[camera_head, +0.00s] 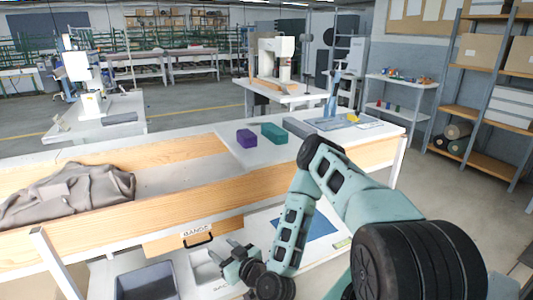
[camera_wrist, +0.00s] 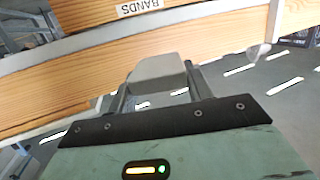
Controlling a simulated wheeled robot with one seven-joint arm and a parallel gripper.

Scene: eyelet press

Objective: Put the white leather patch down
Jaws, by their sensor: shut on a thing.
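My gripper (camera_wrist: 157,82) is shut on a pale grey-white piece, which I take to be the white leather patch (camera_wrist: 157,68), held between the two fingers in the wrist view. In the head view my gripper (camera_head: 228,256) is low, in front of the bench and just below the drawer labelled BANDS (camera_head: 175,240). There I cannot clearly make out the patch against the pale things around it.
Below the drawer are a dark-rimmed grey bin (camera_head: 146,281) and a white labelled bin (camera_head: 203,270), close to my gripper. On the bench lie grey cloth (camera_head: 70,193), a purple block (camera_head: 247,138) and a teal block (camera_head: 274,133). Shelving (camera_head: 482,100) stands at right.

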